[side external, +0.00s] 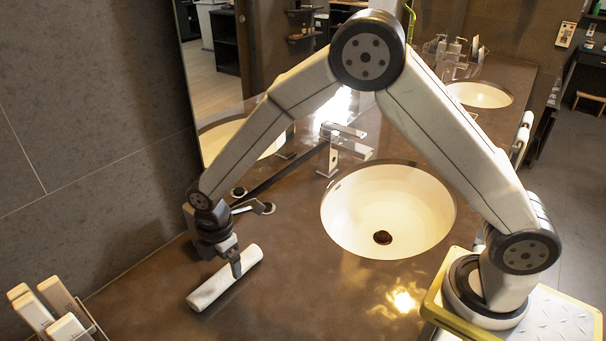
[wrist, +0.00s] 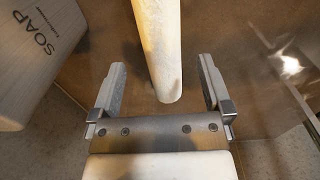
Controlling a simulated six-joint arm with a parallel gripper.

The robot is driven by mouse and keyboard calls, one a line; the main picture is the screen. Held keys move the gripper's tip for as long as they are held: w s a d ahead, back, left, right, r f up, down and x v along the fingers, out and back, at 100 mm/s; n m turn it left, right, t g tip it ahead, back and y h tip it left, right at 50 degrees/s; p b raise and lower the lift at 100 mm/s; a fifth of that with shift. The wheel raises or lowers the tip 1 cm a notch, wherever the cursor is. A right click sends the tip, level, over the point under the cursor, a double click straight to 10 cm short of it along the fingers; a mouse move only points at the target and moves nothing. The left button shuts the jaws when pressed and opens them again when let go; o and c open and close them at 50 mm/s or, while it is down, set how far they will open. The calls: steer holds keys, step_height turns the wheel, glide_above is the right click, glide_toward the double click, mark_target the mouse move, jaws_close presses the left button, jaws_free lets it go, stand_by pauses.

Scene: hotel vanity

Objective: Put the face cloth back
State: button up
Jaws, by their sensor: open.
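The face cloth (side external: 226,279) is a white roll lying on the brown counter, slanting up to the right in the side view. My gripper (side external: 237,268) points down at the roll, near the middle of its length. In the wrist view, the cloth (wrist: 158,45) runs from the top edge down to its near end between the fingertips. My gripper (wrist: 162,75) is open, with a gap on either side of the cloth. Whether the fingers reach below the top of the roll is hard to tell.
Several pale upright pieces (side external: 58,308) stand in a wire rack at lower left. A container marked SOAP (wrist: 38,52) is at the wrist view's left. A round sink (side external: 388,210) and faucet (side external: 340,150) lie to the right. The counter front is clear; a mirror and wall are behind.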

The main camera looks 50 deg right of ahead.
mark_target(229, 268)
step_height(229, 268, up, 8)
steer(key=shift+r, duration=0.25)
steer(key=shift+s+d, duration=0.1)
stand_by(0.6)
steer(key=s+d+m+t, duration=0.2)
steer(key=s+d+m, duration=1.3)
steer(key=d+m, duration=0.2)
steer(key=shift+s+d+f+m+t, duration=0.25)
steer(key=shift+s+f+m+t, duration=0.05)
steer(key=shift+m, duration=0.2)
